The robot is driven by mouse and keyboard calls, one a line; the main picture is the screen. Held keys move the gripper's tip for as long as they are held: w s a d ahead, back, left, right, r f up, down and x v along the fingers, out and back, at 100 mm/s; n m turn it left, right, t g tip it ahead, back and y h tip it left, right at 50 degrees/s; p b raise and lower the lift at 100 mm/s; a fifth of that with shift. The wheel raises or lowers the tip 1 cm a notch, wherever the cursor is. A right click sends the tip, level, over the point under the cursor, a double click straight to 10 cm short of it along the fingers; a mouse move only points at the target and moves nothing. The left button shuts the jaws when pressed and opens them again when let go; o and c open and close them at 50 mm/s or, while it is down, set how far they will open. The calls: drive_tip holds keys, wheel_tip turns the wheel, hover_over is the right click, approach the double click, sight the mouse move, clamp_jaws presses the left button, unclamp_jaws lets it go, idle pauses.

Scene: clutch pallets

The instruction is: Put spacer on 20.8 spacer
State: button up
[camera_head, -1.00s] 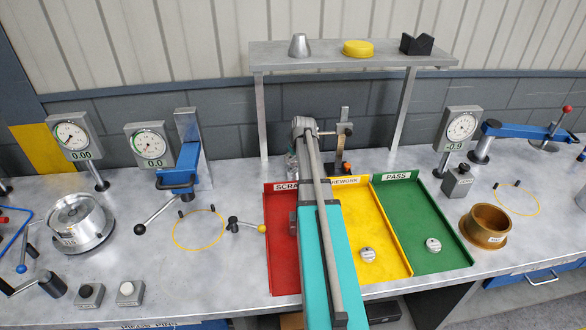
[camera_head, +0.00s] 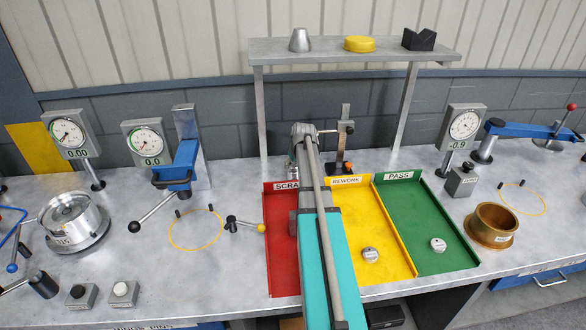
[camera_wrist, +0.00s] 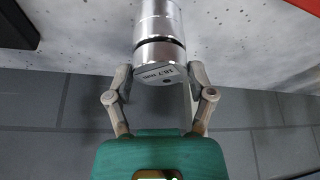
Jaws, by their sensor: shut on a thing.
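My gripper (camera_wrist: 160,75) is shut on a shiny metal spacer (camera_wrist: 156,58), with one finger on each side. A small label on the spacer's end face seems to read 18.7 mm. A second shiny cylinder (camera_wrist: 158,18) lies directly beyond it in line, with a dark seam between them. It may be the 20.8 spacer, but its marking does not show. I cannot tell whether the two touch. In the head view my arm hides the gripper and most of this spot; a sliver of silvery metal (camera_head: 291,172) shows left of the arm, behind the red tray.
Red scrap (camera_head: 281,250), yellow rework (camera_head: 383,262) and green pass (camera_head: 437,225) trays lie at the front. An upright stand (camera_head: 345,140) is just right of my wrist. A shelf (camera_head: 350,58) on legs stands behind. Dial gauges (camera_head: 144,142) stand left and right.

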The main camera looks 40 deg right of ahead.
drive_tip(key=shift+f, duration=0.15)
drive_tip(key=o, duration=1.3)
drive_tip(key=p+v, duration=1.1)
drive_tip(key=v, duration=0.1)
drive_tip(key=shift+s, duration=0.1)
idle(0.8)
